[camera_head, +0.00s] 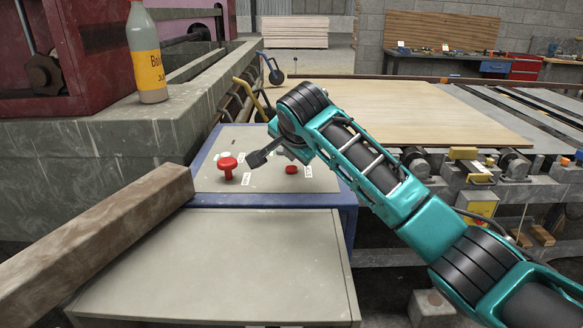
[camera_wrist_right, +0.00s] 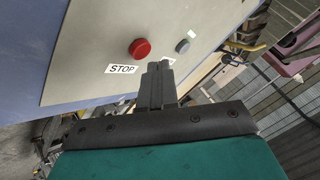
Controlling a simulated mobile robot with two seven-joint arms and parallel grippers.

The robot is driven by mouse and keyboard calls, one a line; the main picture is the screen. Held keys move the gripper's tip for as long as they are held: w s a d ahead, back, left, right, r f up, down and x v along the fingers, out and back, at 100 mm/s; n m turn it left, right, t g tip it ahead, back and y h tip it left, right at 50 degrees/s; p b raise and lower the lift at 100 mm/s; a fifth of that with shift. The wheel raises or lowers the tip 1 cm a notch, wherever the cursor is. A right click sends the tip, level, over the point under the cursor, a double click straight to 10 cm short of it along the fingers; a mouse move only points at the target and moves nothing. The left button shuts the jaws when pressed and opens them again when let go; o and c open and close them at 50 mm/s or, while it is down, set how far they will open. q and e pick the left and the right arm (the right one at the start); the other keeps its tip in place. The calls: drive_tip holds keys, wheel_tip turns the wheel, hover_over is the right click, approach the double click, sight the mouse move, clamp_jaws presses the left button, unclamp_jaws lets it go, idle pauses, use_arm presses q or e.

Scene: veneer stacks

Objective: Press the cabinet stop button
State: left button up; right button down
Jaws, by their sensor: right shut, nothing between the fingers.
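The cabinet (camera_head: 270,184) has a light sloped panel in a blue frame. A large red mushroom button (camera_head: 228,167) stands on its left part, with a small white label beside it. My left gripper is not in view.
A smaller red button (camera_head: 291,170) is right of my gripper. A grey button (camera_wrist_right: 183,46) lies beside the red one. A timber beam (camera_head: 95,240) lies at the left, and a bottle (camera_head: 146,60) stands on the ledge. Veneer sheets (camera_head: 430,110) lie behind my arm.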

sight(293, 170)
drive_tip(key=shift+f, duration=0.1)
idle(0.7)
drive_tip(key=shift+f, duration=0.35)
drive_tip(key=shift+f, duration=0.5)
idle(0.8)
drive_tip(key=shift+r+p, duration=0.5)
drive_tip(key=shift+r, duration=0.45)
drive_tip(key=shift+r, duration=0.1)
drive_tip(key=shift+r, duration=2.4)
drive_tip(key=shift+f, duration=0.1)
